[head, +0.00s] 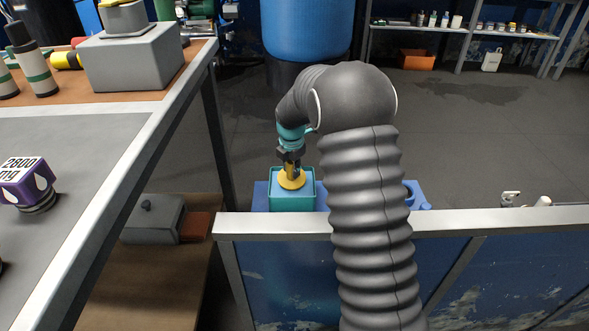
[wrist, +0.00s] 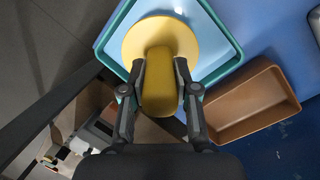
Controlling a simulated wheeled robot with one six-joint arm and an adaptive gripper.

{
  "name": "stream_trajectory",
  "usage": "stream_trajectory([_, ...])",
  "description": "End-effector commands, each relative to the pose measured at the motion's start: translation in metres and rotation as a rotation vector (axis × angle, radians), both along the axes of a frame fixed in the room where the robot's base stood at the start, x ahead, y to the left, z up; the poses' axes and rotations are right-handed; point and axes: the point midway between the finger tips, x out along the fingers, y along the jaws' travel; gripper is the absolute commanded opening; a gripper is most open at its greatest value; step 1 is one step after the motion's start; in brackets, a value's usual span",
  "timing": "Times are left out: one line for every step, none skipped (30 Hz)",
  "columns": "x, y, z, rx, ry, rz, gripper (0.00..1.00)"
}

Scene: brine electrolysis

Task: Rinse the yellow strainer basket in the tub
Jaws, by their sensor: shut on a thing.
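The yellow strainer basket (wrist: 160,40) shows in the wrist view as a round yellow disc with a thick yellow handle (wrist: 160,88). My gripper (wrist: 161,80) is shut on this handle, one finger on each side. The basket lies over the light-blue inside of the teal tub (wrist: 226,66). In the head view the yellow basket (head: 291,180) is at the mouth of the teal tub (head: 293,203), under my gripper (head: 290,160). I cannot tell whether it touches the water or the tub floor. The handle hides part of the disc.
A brown open tray (wrist: 250,104) is right of the tub in the wrist view. The tub is on a blue surface (head: 260,198) behind a grey rail (head: 480,219). A workbench (head: 90,140) with a purple box (head: 27,182) is at the left. A blue barrel (head: 308,28) stands behind.

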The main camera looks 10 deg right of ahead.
Motion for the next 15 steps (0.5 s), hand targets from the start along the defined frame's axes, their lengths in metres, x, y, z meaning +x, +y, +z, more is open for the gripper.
stream_trajectory([-0.001, 0.0, 0.01, 0.0, -0.001, 0.0, 0.0])
stream_trajectory([-0.001, 0.0, 0.013, 0.0, -0.001, 0.0, 0.0])
stream_trajectory([-0.002, 0.001, 0.017, 0.0, -0.001, 0.0, 0.0])
stream_trajectory([-0.003, 0.001, 0.02, 0.0, -0.001, 0.0, 0.0])
stream_trajectory([-0.003, 0.001, 0.023, 0.0, -0.001, 0.0, 0.0])
stream_trajectory([-0.004, 0.001, 0.027, 0.0, -0.001, 0.0, 0.0])
stream_trajectory([-0.005, 0.001, 0.03, 0.0, -0.001, 0.0, 0.0])
stream_trajectory([-0.005, 0.001, 0.033, 0.0, -0.001, 0.0, 0.0])
stream_trajectory([-0.006, 0.002, 0.037, 0.0, -0.001, 0.0, 0.0])
stream_trajectory([-0.007, 0.002, 0.04, 0.001, -0.001, 0.0, 0.0])
stream_trajectory([-0.008, 0.002, 0.043, 0.001, -0.001, 0.0, 0.0])
stream_trajectory([-0.009, 0.002, 0.047, 0.0, 0.0, 0.0, 0.0])
stream_trajectory([-0.009, 0.002, 0.05, 0.0, 0.0, 0.0, 0.0])
stream_trajectory([-0.01, 0.002, 0.052, 0.0, 0.0, 0.0, 0.0])
stream_trajectory([-0.011, 0.002, 0.056, 0.0, 0.0, 0.0, 0.0])
